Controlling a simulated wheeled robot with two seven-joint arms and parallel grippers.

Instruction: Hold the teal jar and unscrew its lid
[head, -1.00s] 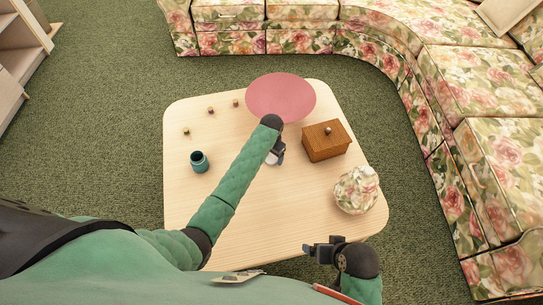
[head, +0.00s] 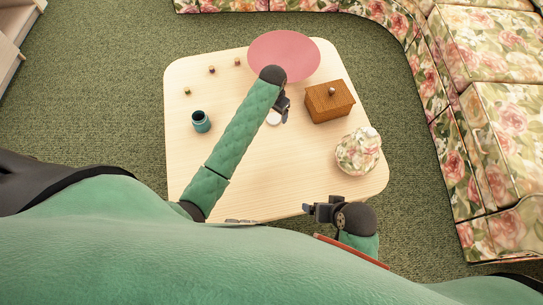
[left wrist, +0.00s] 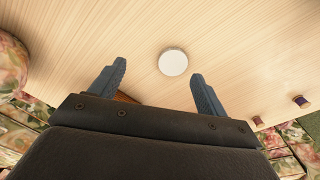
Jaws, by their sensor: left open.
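The teal jar (head: 201,121) stands upright on the left part of the pale wooden table, and its top looks dark and open. A white round disc (head: 273,118) lies flat on the table to the right of the jar, partly hidden by my left arm. It also shows in the left wrist view (left wrist: 173,62), beyond and between the fingertips. My left gripper (head: 284,106) is open and empty above the table close to the disc, well apart from the jar. My right gripper (head: 308,209) is by the table's front edge, away from the jar; its jaw opening is unclear.
A pink round mat (head: 284,52) lies at the back of the table (head: 250,180). A brown wooden box (head: 329,102) and a floral round object (head: 358,153) stand on the right. Several small blocks (head: 211,70) lie at the back left. A floral sofa (head: 500,120) borders the right.

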